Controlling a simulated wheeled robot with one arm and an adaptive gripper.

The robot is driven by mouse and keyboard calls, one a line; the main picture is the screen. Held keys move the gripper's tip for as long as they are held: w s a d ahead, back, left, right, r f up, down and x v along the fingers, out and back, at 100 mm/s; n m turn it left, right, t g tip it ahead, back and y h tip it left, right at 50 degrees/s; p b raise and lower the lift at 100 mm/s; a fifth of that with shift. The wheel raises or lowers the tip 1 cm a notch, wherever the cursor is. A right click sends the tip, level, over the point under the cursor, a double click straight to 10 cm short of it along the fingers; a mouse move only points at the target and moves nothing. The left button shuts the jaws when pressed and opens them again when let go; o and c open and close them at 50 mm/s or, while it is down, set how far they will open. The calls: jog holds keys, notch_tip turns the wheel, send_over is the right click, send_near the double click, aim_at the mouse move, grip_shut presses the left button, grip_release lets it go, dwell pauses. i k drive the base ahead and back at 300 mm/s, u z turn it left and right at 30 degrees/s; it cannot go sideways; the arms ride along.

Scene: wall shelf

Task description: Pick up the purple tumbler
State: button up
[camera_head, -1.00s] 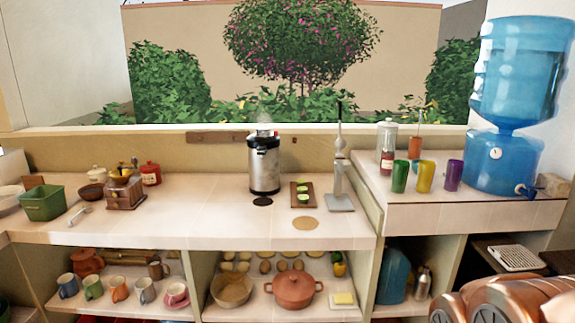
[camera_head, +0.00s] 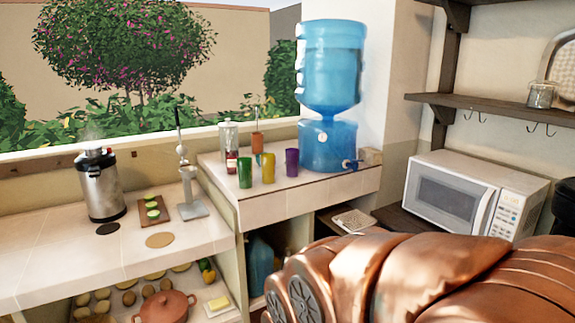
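The purple tumbler (camera_head: 292,162) stands upright on the raised tiled counter. It is the rightmost of three coloured tumblers, with the yellow tumbler (camera_head: 268,168) and the green tumbler (camera_head: 245,171) to its left. The blue water dispenser (camera_head: 329,146) stands close on its right. My copper-coloured arm fills the lower right of the view, well in front of the counter. My gripper cannot be made out in this view.
A glass jar (camera_head: 229,138) and a small red-labelled jar (camera_head: 231,164) stand behind and left of the tumblers. The dispenser's tap (camera_head: 351,164) juts out to the right. A microwave (camera_head: 470,192) sits at right. Bare counter tiles (camera_head: 290,187) lie in front of the tumblers.

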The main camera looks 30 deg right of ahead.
aim_at(292, 155)
jog(key=z, duration=0.25)
jog(key=i, duration=1.15)
jog(key=z, duration=0.2)
